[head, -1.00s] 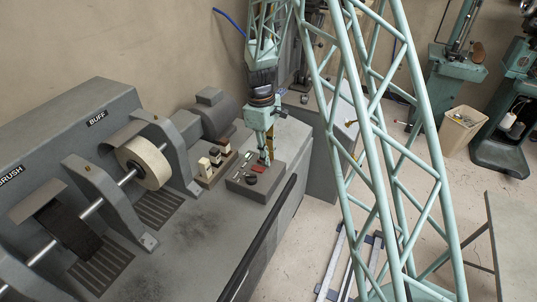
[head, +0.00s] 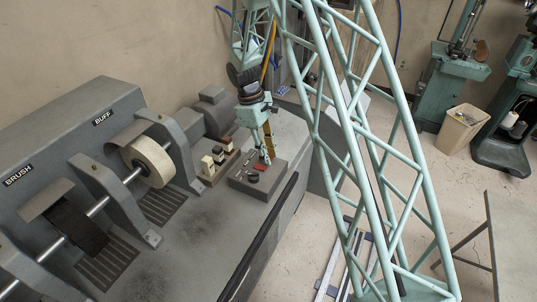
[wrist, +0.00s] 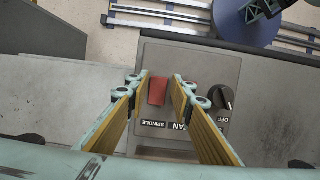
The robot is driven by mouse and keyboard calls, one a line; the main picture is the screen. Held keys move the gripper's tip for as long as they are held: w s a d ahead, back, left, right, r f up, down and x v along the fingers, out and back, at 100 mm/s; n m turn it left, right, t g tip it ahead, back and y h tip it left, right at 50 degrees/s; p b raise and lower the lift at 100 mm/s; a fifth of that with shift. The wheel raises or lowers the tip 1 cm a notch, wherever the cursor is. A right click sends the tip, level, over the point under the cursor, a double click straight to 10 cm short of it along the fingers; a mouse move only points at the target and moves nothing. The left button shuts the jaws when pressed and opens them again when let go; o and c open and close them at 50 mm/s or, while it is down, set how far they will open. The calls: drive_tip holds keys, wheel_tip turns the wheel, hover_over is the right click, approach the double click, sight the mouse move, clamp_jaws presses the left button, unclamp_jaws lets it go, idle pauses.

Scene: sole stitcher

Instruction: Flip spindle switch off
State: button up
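A grey control box (head: 240,183) stands on the machine bench. In the wrist view, the red spindle switch (wrist: 157,90) is on its panel (wrist: 215,65), above a dark label reading SPINDLE (wrist: 152,124). A second red switch beside it, near the FAN label (wrist: 181,127), is mostly hidden by my right finger. A black knob (wrist: 222,97) marked OFF lies further right. My gripper (wrist: 161,76) is open, with one finger on each side of the spindle switch; contact cannot be told. In the head view my gripper (head: 266,160) is low over the box, close to the red switches (head: 259,167).
A grey motor housing (head: 216,112) is behind. The buff wheel (head: 147,162) and brush (head: 77,227) are further left. A black rail (head: 262,232) runs along the bench's front edge.

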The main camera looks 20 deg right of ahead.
drive_tip(key=shift+w+r, duration=0.1)
drive_tip(key=shift+r, duration=0.05)
drive_tip(key=v, duration=1.1)
drive_tip(key=shift+r, duration=0.45)
idle(0.4)
drive_tip(key=s+d+r+m+t+y, duration=0.1)
drive_tip(key=s+r+m+t, duration=0.3)
drive_tip(key=s+r, duration=1.85)
drive_tip(key=s+r+m+t, duration=0.1)
drive_tip(key=s+r+m, duration=0.1)
drive_tip(key=s, duration=1)
drive_tip(key=s+r+m+t+y+b, duration=0.1)
drive_tip(key=s+r+m, duration=0.2)
drive_tip(key=s, duration=1)
drive_tip(key=shift+s+r, duration=0.2)
drive_tip(key=shift+r, duration=0.25)
